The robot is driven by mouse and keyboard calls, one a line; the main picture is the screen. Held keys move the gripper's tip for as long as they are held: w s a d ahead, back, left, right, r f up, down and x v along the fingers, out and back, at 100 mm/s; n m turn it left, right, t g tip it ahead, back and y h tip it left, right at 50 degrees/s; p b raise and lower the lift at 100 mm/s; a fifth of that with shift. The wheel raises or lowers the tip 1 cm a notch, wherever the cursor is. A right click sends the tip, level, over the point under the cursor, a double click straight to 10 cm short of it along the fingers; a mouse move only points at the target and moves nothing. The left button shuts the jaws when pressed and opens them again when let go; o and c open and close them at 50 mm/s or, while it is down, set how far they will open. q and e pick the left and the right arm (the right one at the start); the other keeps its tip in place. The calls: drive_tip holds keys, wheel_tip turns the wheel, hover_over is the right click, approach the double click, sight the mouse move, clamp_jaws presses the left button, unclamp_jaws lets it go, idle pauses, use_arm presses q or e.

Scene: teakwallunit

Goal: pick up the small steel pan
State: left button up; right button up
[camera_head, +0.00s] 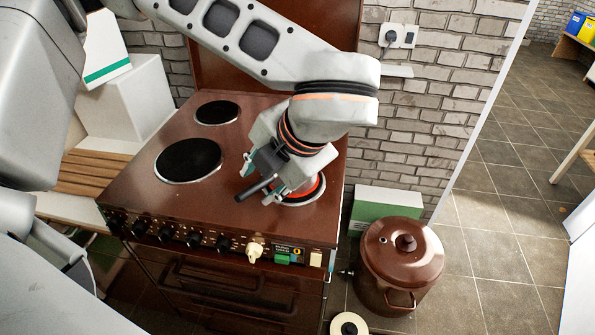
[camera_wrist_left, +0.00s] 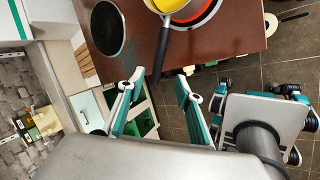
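The small steel pan (camera_wrist_left: 172,5) is cut by the top edge of the left wrist view, with something yellow inside. Its dark handle (camera_wrist_left: 161,45) points down toward my left gripper (camera_wrist_left: 161,78). In the head view the handle (camera_head: 254,189) sticks out beside my left gripper (camera_head: 262,178), and my arm hides most of the pan. The pan is on the brown stove (camera_head: 130,195), at a burner with a red ring (camera_head: 312,192). My left gripper is open, the handle's end between its fingertips; I cannot tell whether they touch it.
Two black burners (camera_head: 188,160) (camera_head: 216,112) are bare on the stove's left side. A row of knobs (camera_head: 195,240) lines its front. A brown lidded pot (camera_head: 403,262) stands to the right, by a green and white box (camera_head: 372,205). A brick wall is behind.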

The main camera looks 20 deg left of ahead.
sight(252, 188)
use_arm(q)
drive_tip(key=x, duration=0.7)
drive_tip(key=shift+w+a, duration=0.2)
drive_tip(key=shift+a, duration=0.05)
drive_tip(key=shift+c, duration=0.4)
drive_tip(key=shift+w, duration=0.1)
clamp_jaws()
